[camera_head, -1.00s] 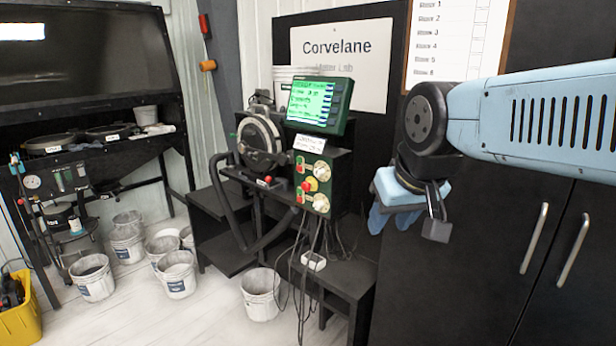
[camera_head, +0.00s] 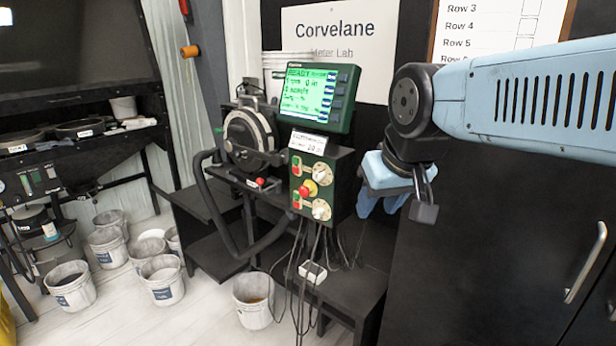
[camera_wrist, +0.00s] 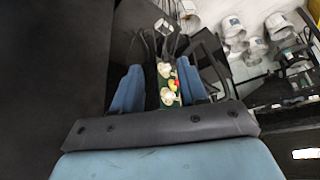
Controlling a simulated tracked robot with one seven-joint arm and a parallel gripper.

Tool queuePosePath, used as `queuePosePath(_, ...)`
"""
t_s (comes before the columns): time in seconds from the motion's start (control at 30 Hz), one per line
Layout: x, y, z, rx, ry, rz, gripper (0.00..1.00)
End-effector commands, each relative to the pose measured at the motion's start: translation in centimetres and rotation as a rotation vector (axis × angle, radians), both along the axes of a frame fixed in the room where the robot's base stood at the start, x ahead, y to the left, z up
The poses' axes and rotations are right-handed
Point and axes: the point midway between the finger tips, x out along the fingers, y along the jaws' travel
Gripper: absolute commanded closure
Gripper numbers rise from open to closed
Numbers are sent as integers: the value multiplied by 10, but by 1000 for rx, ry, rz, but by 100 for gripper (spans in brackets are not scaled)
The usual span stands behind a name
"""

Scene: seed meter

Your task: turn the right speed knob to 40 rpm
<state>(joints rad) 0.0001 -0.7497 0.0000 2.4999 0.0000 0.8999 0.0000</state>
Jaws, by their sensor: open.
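A dark green control box (camera_head: 338,180) stands on a black bench at the middle. Its face carries two pale round knobs, an upper one (camera_head: 322,173) and a lower one (camera_head: 321,209). Their labels are too small to read, so I cannot tell which is the right speed knob. In the wrist view the two knobs (camera_wrist: 165,69) (camera_wrist: 167,97) show between my blue fingers, beyond them. My gripper (camera_head: 379,207) is open and empty, to the right of the box and apart from it. It points downward in the head view.
A red push button on yellow (camera_head: 307,189) sits between the knobs, with red-green switches at left. A green-lit screen (camera_head: 317,95) stands above the box. Cables hang below it. A round metering unit (camera_head: 247,138) is at left. Several buckets stand on the floor. Black cabinets are at right.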

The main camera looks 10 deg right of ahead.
Motion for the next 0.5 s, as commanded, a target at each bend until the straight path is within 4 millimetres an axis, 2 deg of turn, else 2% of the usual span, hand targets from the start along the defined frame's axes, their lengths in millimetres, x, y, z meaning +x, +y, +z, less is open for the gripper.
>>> queuePosePath(0.17, 0, 0, 0, 0, 0, 0, 57)
queuePosePath(0.37, 3, -2, -3, -27, 27, 19, 40)
queuePosePath(0.5, 11, -5, -16, -129, 120, 86, 40)
